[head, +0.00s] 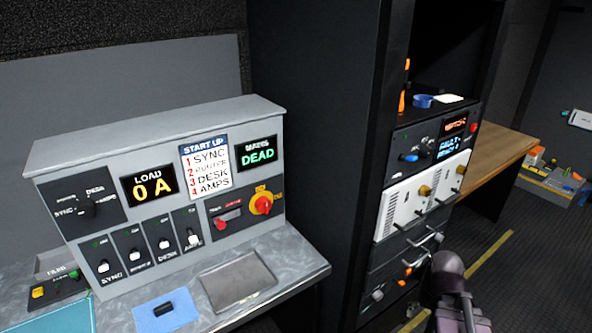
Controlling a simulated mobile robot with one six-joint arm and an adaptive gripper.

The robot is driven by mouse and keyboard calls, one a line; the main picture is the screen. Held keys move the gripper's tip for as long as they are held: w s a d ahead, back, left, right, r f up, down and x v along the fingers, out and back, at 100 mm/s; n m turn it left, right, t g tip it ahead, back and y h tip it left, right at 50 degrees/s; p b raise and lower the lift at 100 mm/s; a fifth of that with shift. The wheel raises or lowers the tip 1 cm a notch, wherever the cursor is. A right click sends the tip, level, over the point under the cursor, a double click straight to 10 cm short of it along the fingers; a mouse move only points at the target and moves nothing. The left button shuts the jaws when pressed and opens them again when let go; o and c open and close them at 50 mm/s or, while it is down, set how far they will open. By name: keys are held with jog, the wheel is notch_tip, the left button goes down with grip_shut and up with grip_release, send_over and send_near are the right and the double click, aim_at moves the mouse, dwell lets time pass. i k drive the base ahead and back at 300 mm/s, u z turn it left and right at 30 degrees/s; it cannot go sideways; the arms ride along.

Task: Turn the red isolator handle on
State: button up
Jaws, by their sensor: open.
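The red isolator handle (262,204) is a red rotary knob on a yellow plate, at the right end of the grey control panel's (150,125) front. The picture is too small to read its exact setting. Above it, the mains display (257,153) reads DEAD in green. The load display (149,186) reads 0 A. A separate red lever or cover (228,220) sits on a dark plate just left of the handle. My gripper is not in view; part of my arm shows at the lower right, well apart from the panel.
Several white-tipped switches line the panel's lower left, with a selector knob (86,208) above. A shallow grey tray (238,283) and a blue cloth (167,311) with a black object lie on the counter in front. A tall black rack (310,130) stands close at the right.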

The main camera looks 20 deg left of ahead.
aim_at(263, 205)
jog(key=z, duration=1.4)
jog(key=k, duration=0.05)
jog(key=u, duration=2.65)
